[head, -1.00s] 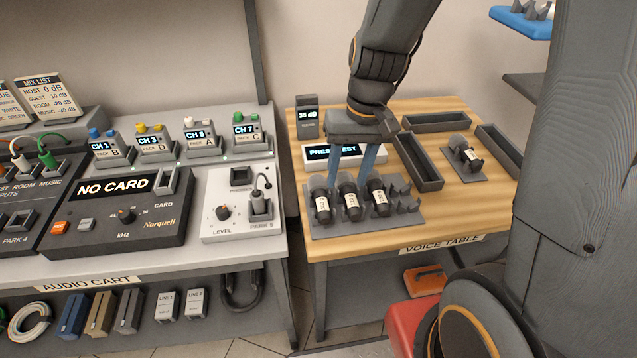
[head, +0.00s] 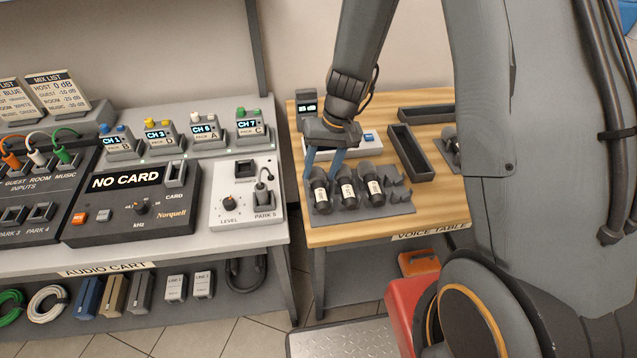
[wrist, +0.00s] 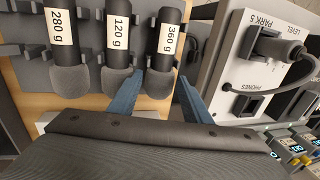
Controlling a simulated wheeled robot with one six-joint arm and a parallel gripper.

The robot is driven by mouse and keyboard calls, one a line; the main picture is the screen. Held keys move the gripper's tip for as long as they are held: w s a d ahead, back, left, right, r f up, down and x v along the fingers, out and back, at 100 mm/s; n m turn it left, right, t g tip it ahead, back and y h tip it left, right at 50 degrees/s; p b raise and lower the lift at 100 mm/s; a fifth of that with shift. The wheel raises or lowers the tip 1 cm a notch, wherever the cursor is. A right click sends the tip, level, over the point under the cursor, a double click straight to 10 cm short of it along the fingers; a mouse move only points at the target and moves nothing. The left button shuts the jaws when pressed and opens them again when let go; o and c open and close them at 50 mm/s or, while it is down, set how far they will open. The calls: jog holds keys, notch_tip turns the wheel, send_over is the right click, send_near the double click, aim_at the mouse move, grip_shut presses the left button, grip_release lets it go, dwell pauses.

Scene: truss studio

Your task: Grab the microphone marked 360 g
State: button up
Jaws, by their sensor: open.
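The microphone marked 360 g (wrist: 162,60) has a dark body, a white label and a grey foam head. It lies at the right of the row in the wrist view and is the leftmost one (head: 320,196) in the head view. The microphones marked 120 g (wrist: 120,50) and 280 g (wrist: 70,45) lie beside it. All three rest in a grey rack (head: 375,209). My gripper (wrist: 160,80) is open and empty, its blue fingers on either side of the 360 g head. Whether they touch it is unclear. It also shows in the head view (head: 321,170).
The rack stands on the wooden voice table (head: 440,215), with empty slots at its right. A display box (head: 370,142) sits behind it and an empty dark tray (head: 412,155) at right. The audio cart's Park 5 panel (head: 232,218) is close on the left.

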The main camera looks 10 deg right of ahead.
jog(key=shift+x, duration=1.1)
jog(key=shift+c, duration=0.4)
jog(key=c, duration=0.9)
jog(key=shift+r, duration=0.1)
